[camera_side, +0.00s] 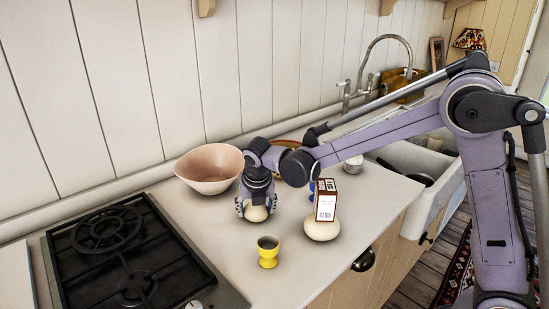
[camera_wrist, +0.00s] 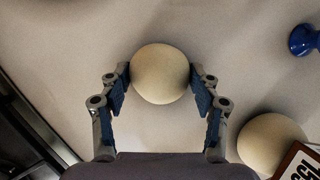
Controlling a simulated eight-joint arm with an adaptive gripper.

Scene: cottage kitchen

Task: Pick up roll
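A pale, round roll (camera_wrist: 160,73) sits on the counter between the fingertips of my gripper (camera_wrist: 160,80). In the side view the roll (camera_side: 257,213) shows low between the fingers of my gripper (camera_side: 257,206). The fingers are spread wide, one on each side of the roll. The tips are very close to its sides; whether they touch it I cannot tell. A second pale, round roll (camera_side: 321,229) lies to the right with a small red and white box (camera_side: 326,201) on top. It also shows in the wrist view (camera_wrist: 266,140).
A yellow cup (camera_side: 268,252) stands in front of my gripper. A pink bowl (camera_side: 209,169) is behind it to the left. A blue item (camera_wrist: 304,40) stands to the right. A black gas hob (camera_side: 130,262) is at the left, and a sink (camera_side: 425,170) at the right.

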